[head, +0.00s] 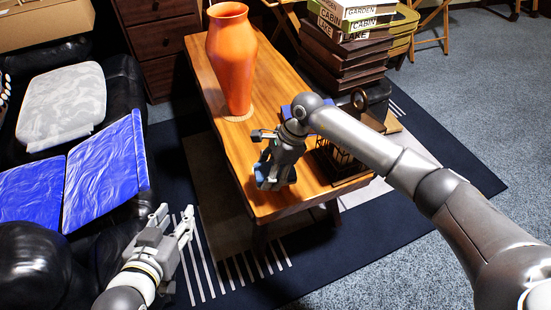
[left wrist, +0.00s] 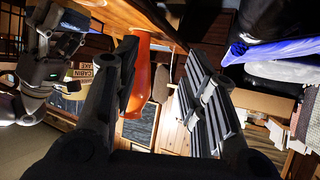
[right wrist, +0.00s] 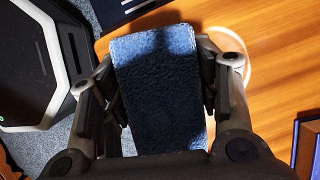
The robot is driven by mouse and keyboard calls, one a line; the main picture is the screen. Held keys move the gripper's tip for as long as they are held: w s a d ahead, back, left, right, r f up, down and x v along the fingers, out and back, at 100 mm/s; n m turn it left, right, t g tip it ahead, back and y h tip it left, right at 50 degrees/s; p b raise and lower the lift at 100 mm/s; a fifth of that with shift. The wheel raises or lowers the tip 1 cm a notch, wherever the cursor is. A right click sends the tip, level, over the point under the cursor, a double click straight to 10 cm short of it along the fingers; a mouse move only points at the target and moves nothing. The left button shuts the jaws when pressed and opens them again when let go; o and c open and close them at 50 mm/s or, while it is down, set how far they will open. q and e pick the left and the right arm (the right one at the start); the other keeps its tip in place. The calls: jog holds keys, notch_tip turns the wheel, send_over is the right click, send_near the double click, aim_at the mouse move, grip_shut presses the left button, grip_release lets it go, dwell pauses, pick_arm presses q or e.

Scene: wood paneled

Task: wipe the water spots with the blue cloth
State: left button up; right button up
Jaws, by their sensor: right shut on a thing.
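The blue cloth (right wrist: 160,95) is a flat, textured dark blue piece between the fingers of my right gripper (right wrist: 160,85). In the head view my right gripper (head: 268,160) is shut on the cloth (head: 264,180) at the near left part of the wooden table (head: 230,150). I cannot tell whether the cloth touches the wood. A pale curved mark (right wrist: 247,70) shows on the wood right of the gripper in the right wrist view; it looks like a water spot. My left gripper (head: 175,226) is open and empty, off the table's left side.
An orange vase (head: 232,60) stands on a round mat at the table's far end. A blue book (head: 290,110) and a dark lantern (head: 342,160) are behind my right wrist. A black sofa (head: 125,85) with blue cushions (head: 105,170) is left.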

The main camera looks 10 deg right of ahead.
jog(key=shift+r+p, duration=0.45)
jog(key=shift+r, duration=0.4)
jog(key=shift+r+p, duration=0.4)
jog(key=shift+r, duration=0.85)
pick_arm(q)
jog(key=s+a+f+g+y, duration=0.1)
jog(key=s+a+f+g, duration=0.3)
jog(key=s, duration=0.5)
notch_tip(320, 180, down, 3)
jog(key=shift+s+r+g+y, duration=0.15)
jog(key=shift+s+g+y, duration=0.2)
jog(key=shift+g, duration=0.75)
jog(key=shift+d, duration=0.1)
